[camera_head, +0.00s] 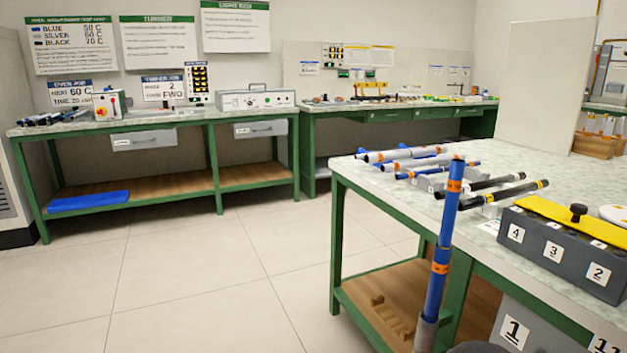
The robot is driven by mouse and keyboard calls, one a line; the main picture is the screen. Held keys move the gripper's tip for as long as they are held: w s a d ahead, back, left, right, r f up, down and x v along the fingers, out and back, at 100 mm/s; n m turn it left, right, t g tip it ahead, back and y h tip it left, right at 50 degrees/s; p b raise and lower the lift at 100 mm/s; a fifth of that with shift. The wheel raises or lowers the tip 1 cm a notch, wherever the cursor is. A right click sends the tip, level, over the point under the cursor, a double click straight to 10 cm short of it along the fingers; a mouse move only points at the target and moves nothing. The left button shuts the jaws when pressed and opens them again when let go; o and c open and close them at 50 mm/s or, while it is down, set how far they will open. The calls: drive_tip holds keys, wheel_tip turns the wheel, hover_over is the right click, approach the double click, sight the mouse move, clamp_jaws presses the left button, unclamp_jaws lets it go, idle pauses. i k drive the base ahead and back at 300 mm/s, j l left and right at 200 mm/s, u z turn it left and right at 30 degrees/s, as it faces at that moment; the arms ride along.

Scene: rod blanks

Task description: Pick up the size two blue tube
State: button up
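Several tubes lie on grey rests on the near bench. A blue tube (436,170) lies among them, in front of silver tubes (398,154). Another blue piece (361,151) shows at the back left of the group, mostly hidden. Size marks on these are too small to read. In the foreground a tall blue tube-like form (447,215) with orange bands stands nearly upright, slightly tilted. Its lower end meets a grey part at the bottom edge; I cannot tell what holds it. My gripper is not in view.
More tubes (52,119) lie on the far left bench. The floor (215,285) at left is clear.

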sight(404, 175)
drive_tip(key=i+j+z, duration=0.1)
drive_tip(key=i+z, duration=0.3)
drive_tip(key=i+j+z, duration=0.15)
drive_tip(key=z, duration=0.3)
